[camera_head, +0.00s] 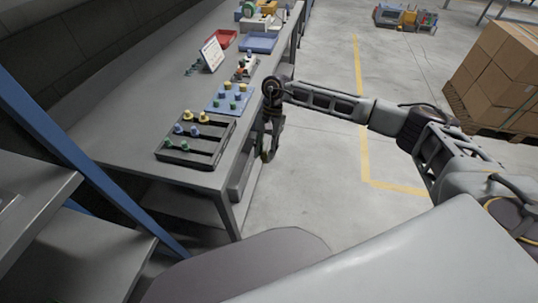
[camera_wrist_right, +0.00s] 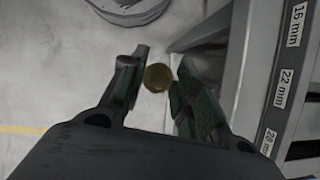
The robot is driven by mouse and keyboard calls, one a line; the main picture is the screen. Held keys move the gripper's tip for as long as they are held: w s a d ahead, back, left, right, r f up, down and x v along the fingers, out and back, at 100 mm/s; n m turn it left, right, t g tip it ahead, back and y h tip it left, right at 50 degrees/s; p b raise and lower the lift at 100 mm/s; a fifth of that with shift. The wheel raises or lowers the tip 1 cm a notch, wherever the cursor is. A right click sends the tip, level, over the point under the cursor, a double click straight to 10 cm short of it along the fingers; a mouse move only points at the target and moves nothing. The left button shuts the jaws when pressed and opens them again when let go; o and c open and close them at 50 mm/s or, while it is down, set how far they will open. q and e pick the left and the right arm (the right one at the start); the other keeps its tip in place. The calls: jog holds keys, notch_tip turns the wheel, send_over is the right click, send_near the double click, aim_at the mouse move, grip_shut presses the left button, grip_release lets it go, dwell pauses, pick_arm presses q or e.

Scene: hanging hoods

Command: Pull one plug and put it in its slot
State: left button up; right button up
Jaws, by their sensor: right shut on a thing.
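My right gripper (camera_head: 267,152) hangs fingers-down just off the table's front edge, beside the dark tray. In the right wrist view, its fingers are shut on a round, dull yellow plug (camera_wrist_right: 158,78). The dark slotted tray (camera_head: 218,160) lies on the near part of the table, with yellow, blue and green plugs in rows. Its side labels (camera_wrist_right: 283,89) read 16 mm, 22 mm and 28 mm in the wrist view. My left gripper is not in view.
A white sign (camera_head: 212,54), a red bin (camera_head: 222,38) and a blue bin (camera_head: 258,43) stand farther back on the grey table (camera_head: 110,133). Boxes on a pallet (camera_head: 500,75) stand at right. The floor between is clear.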

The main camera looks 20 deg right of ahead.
jog(key=shift+w+a+r+m+t+y, duration=0.2)
jog(key=shift+w+r+m, duration=0.1)
jog(key=shift+m, duration=0.3)
jog(key=shift+w+a+r+m+t+y, duration=0.1)
jog(key=shift+w+r+m+t, duration=0.15)
jog(key=shift+m, duration=0.35)
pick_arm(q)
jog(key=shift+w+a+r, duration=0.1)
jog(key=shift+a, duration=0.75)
pick_arm(e)
jog(key=w+r+m+t+h, duration=0.1)
jog(key=w+r+m+t, duration=0.2)
jog(key=m, duration=0.7)
jog(key=w+r+m+t+h, duration=0.1)
jog(key=w+r+m+t, duration=0.2)
jog(key=r+m, duration=0.5)
jog(key=shift+w+d+r+m+t+h, duration=0.35)
jog(key=shift+w+m, duration=0.4)
jog(key=shift+m, duration=1.05)
